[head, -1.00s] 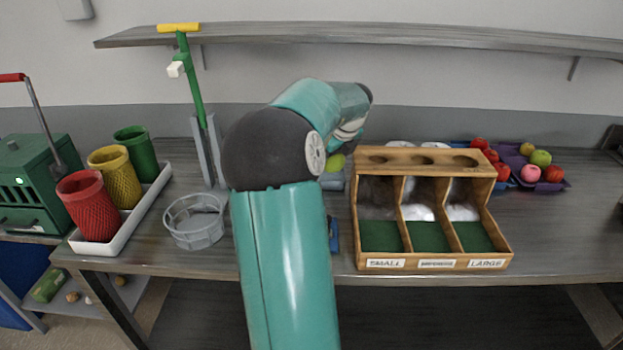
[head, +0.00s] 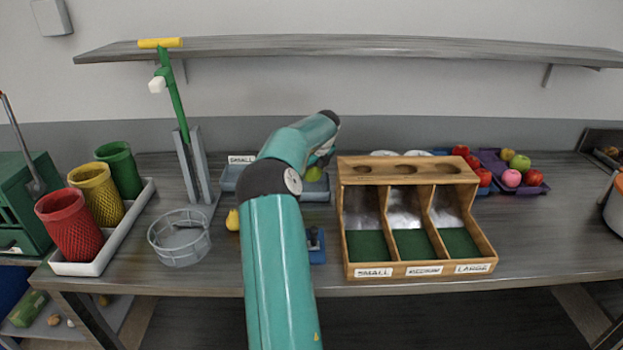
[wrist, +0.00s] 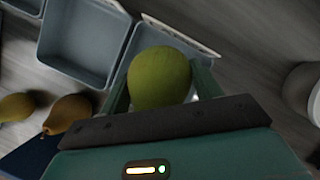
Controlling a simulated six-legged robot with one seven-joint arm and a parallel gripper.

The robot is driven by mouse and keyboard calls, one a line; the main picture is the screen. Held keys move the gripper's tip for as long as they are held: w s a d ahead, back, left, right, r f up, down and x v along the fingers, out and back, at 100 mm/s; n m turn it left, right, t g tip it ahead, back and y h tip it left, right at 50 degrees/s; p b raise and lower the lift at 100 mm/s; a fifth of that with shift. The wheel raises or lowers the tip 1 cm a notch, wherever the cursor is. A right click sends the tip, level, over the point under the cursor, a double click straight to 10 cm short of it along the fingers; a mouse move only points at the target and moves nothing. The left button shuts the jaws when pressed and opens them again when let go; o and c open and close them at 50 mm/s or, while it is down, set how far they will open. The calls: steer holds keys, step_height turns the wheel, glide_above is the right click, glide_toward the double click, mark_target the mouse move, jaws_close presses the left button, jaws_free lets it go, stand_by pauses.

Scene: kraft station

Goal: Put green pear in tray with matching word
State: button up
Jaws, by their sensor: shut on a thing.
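My gripper (wrist: 161,84) is shut on the green pear (wrist: 159,76), one finger on each side. The pear also shows in the head view (head: 314,172), partly hidden by my arm. A grey-blue tray (head: 229,180) with a white card reading SMALL (head: 241,160) stands left of my arm. Another such tray (head: 316,193) is beside the gripper on the right. In the wrist view, one empty tray (wrist: 84,42) is left of the pear, and another tray (wrist: 139,40) lies just beyond it. The words on their white cards are unreadable there.
A yellow pear (head: 232,220) lies left of my arm; a brownish pear (wrist: 68,113) shows in the wrist view. A wooden sorter (head: 408,170) stands right, a wire basket (head: 180,240) left. Fruit on a purple tray (head: 490,160) is at back right.

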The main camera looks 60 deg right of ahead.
mark_target(312, 178)
steer(key=shift+s+x, duration=0.2)
steer(key=shift+x, duration=0.75)
steer(key=shift+s+x, duration=0.2)
steer(key=shift+x, duration=0.75)
steer(key=shift+a+f, duration=0.1)
steer(key=shift+f, duration=0.1)
steer(key=o, duration=0.9)
steer(key=shift+f, duration=0.1)
steer(key=v, duration=1.2)
steer(key=shift+a+r, duration=0.1)
steer(key=shift+r, duration=0.15)
